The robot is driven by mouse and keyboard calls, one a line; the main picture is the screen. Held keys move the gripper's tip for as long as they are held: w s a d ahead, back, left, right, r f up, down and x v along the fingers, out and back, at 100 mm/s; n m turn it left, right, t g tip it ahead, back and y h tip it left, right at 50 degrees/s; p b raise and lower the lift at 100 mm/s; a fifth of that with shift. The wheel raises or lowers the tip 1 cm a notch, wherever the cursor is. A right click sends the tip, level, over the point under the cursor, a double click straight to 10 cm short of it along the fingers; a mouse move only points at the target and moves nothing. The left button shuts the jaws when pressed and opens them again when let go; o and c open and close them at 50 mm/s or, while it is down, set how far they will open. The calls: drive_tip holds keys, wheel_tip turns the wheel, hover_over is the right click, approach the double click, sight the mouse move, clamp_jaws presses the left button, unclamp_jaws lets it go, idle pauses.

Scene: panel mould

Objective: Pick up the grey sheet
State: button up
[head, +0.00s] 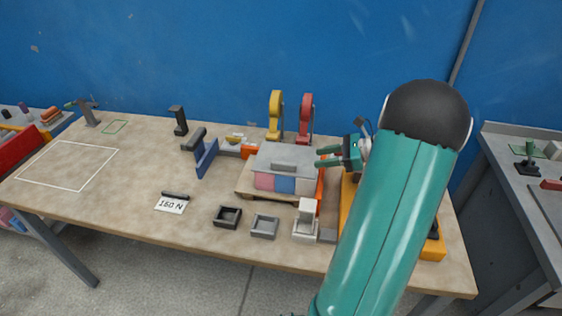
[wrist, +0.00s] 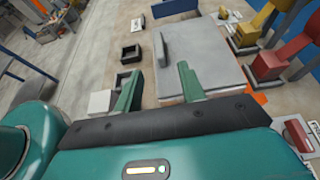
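The grey sheet (head: 288,158) lies flat on a stack of coloured blocks on a wooden base, near the middle right of the table. A darker grey bar (head: 283,166) stands up from its front part. In the wrist view the sheet (wrist: 205,62) fills the upper middle, with the bar (wrist: 162,50) near its left edge. My gripper (head: 320,157) is open and empty, at the right of the sheet. In the wrist view my gripper (wrist: 157,84) has one finger left of the sheet's edge and the other overlapping it; its height above the sheet is unclear.
A yellow (head: 275,115) and a red (head: 305,117) upright tool stand behind the sheet. A black tray (head: 227,217), a grey tray (head: 265,226) and a white block (head: 306,220) sit in front. A "160 N" card (head: 172,205) lies left. The table's left front is mostly clear.

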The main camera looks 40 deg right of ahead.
sight(290, 164)
drive_tip(key=x, duration=1.2)
drive_tip(key=shift+f, duration=0.15)
clamp_jaws()
